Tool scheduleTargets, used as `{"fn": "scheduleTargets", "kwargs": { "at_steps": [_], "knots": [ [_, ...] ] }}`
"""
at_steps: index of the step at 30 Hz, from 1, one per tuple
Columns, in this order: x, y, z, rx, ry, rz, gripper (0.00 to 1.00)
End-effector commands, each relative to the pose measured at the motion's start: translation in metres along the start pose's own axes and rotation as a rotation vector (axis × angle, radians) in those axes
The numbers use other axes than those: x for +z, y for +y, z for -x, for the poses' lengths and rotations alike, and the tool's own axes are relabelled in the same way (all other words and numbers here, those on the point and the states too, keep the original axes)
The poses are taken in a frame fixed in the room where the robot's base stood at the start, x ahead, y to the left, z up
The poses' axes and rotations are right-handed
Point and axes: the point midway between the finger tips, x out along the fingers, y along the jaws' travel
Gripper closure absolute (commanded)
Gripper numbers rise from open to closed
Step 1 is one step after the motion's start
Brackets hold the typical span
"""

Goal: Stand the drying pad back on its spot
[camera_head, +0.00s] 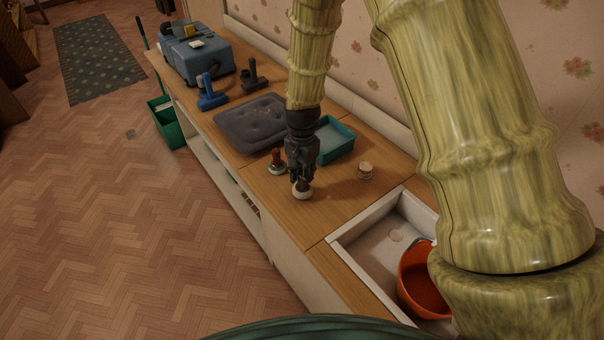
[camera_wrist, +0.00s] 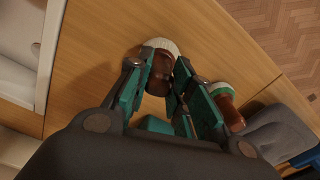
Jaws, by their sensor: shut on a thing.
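My gripper (camera_head: 301,178) is shut on a small brown-handled piece with a white, ridged pad-like end (camera_head: 302,191). In the wrist view my gripper (camera_wrist: 157,82) has its fingers on both sides of the brown part, and the white end (camera_wrist: 160,44) points away from the palm. The piece is low over the wooden counter; I cannot tell whether it touches. A second brown-handled piece with a green and white end (camera_head: 276,168) stands beside my gripper, to its left; it also shows in the wrist view (camera_wrist: 229,108). I cannot tell which thing is the drying pad.
Bare wood lies in front.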

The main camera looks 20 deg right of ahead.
Motion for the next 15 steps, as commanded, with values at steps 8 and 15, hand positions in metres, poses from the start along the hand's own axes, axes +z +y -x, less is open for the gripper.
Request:
{"fn": "scheduleTargets", "kwargs": {
  "at_steps": [8,15],
  "knots": [
    [0.0000,0.0000,-0.0045,0.000,0.000,0.000,1.00],
    [-0.0001,0.0000,-0.0081,0.000,0.000,0.000,1.00]
  ]
}}
